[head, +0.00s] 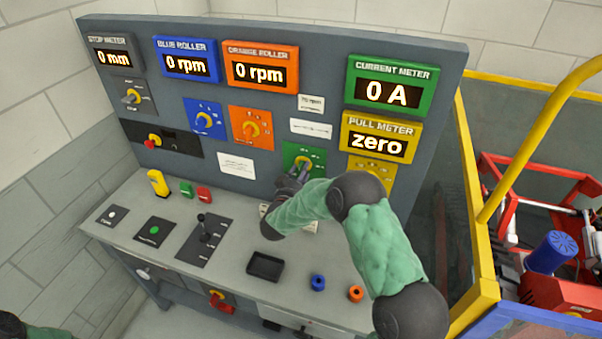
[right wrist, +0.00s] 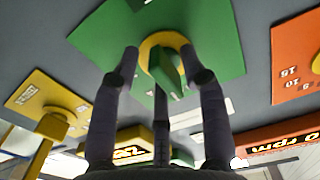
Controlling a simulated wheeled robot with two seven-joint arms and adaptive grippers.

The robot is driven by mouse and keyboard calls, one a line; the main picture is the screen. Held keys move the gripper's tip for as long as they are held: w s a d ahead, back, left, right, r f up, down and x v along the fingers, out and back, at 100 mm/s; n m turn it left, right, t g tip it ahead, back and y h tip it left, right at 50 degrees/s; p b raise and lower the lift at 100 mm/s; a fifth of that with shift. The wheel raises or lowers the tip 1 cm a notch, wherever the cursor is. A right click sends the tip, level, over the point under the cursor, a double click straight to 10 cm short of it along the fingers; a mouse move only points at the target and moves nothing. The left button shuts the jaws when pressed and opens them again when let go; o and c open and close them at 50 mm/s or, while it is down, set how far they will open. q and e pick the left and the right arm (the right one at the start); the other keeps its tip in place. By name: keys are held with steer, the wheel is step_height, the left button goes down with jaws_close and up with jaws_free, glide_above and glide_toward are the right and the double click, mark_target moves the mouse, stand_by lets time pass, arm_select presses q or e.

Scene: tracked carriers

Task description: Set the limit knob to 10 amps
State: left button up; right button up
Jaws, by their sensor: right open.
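The limit knob appears to be the knob on the green plate (head: 291,151) below the green current meter (head: 392,84), which reads 0 A. In the right wrist view the green knob (right wrist: 166,68) sits on a yellow ring, with its pointer tilted; the scale marks around it are too small or hidden to read. My right gripper (head: 302,172) is at this knob. In the right wrist view my right gripper (right wrist: 160,62) is open, its fingers spread on both sides of the knob. I cannot tell whether they touch it. My left gripper is out of view.
The blue-plate knob (head: 204,121), orange-plate knob (head: 251,128) and yellow-plate knob (head: 371,170) are close by on the upright panel. A lever (head: 205,228), a black tray (head: 265,266) and blue and orange rings (head: 318,283) are on the desk below. A yellow rail (head: 535,140) stands right.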

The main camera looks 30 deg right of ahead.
steer(key=v, duration=1.2)
stand_by(0.3)
